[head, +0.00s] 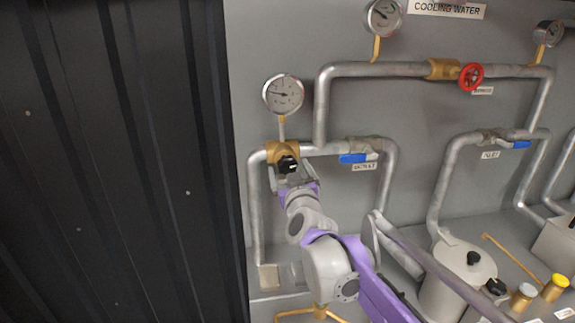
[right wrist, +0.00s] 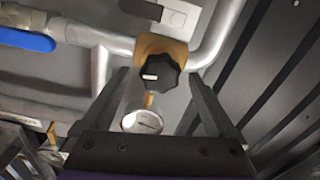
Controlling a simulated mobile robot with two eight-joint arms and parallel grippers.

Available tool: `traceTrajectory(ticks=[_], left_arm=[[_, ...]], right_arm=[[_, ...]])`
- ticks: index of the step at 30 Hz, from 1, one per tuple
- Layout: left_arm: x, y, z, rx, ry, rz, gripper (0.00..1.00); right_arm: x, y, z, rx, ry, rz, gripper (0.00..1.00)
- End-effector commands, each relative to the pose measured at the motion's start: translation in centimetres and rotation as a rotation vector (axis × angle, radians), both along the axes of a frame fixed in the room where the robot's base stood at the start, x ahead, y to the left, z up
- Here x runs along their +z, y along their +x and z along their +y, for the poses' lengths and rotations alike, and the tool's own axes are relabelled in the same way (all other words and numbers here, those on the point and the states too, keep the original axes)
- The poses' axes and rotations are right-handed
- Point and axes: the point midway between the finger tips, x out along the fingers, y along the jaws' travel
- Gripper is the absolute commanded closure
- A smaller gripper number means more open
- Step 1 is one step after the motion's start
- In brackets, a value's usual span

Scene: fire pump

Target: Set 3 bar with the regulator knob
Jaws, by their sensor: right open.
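The regulator knob (head: 288,165) is black with a white mark and sits on a brass body (head: 283,150) in the pipe. A round white gauge (head: 283,94) stands above it on a brass stem, its needle pointing roughly left; the numbers are too small to read. My right gripper (head: 293,178) is at the knob. In the right wrist view the knob (right wrist: 160,71) lies between the tips of the open fingers, with a visible gap on each side. The gauge (right wrist: 142,122) also shows there, foreshortened. My left gripper is not in view.
A blue-handled valve (head: 353,158) sits on the pipe right of the knob. A red handwheel (head: 471,77) is at the upper right. A dark ribbed panel (head: 120,160) fills the left. A grey tank (head: 460,280) and brass fittings stand at the lower right.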

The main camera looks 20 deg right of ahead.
Motion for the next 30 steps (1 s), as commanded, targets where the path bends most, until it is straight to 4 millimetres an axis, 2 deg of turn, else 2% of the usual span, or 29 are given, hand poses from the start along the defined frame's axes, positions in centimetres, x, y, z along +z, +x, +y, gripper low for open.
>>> traceTrajectory(ticks=[6, 15, 17, 27, 30], left_arm=[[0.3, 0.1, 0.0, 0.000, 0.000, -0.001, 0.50], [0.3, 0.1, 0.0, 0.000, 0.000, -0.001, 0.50], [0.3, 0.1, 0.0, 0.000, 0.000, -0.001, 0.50], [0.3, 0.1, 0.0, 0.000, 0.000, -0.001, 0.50], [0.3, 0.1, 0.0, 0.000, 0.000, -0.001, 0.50]], right_arm=[[0.0, 1.8, -0.5, 0.000, 0.002, -0.001, 0.07], [0.0, 2.0, -0.5, 0.000, 0.001, 0.000, 0.07], [0.0, 2.0, -0.5, 0.000, 0.001, 0.000, 0.16], [0.0, 2.0, -0.5, 0.001, 0.001, 0.000, 0.77], [0.0, 2.0, -0.5, 0.001, 0.001, 0.000, 0.92]])
